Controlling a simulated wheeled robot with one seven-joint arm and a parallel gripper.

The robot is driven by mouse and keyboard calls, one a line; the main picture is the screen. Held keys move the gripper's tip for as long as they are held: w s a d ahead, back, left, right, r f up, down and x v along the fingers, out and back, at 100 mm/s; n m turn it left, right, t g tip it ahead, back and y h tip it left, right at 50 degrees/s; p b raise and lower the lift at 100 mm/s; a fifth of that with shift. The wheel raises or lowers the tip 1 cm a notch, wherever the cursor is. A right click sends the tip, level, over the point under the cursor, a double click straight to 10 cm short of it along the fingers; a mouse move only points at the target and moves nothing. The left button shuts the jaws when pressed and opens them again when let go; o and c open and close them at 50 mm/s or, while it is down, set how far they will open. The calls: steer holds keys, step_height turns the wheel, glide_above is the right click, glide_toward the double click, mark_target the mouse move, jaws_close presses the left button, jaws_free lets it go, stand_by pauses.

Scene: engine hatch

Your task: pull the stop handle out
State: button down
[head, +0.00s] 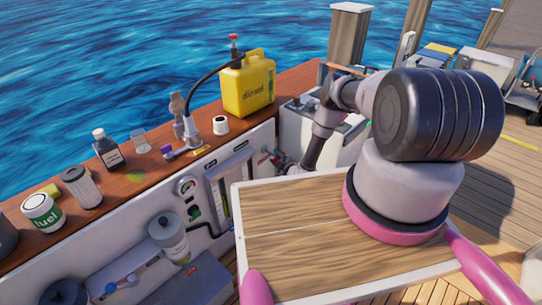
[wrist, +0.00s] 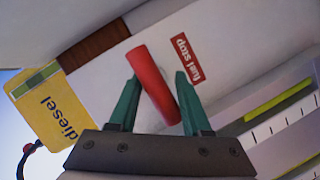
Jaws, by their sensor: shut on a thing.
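The stop handle is a red bar (wrist: 152,82) in the wrist view, tilted between my gripper's two green fingers. It stands against the pale panel, beside a red label reading "fuel stop" (wrist: 187,58). My gripper (wrist: 157,78) is shut on the handle. In the head view my gripper (head: 280,162) is at the white engine panel, below the wooden ledge and right of the gauges. The handle is small and mostly hidden by the gripper there. How far it stands out from the panel cannot be told.
A yellow diesel can (head: 249,86) with a hose stands on the wooden ledge (head: 115,190) above; it also shows in the wrist view (wrist: 55,122). A round gauge (head: 186,186) and a sight tube are left of my gripper. My arm crosses the right side.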

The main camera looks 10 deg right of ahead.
steer(key=shift+s+d, duration=0.4)
steer(key=shift+d, duration=0.2)
steer(key=shift+c, duration=2.3)
jaws_free()
steer(key=shift+s+r, duration=0.1)
steer(key=shift+s, duration=0.1)
steer(key=v, duration=1)
steer(key=shift+s, duration=0.35)
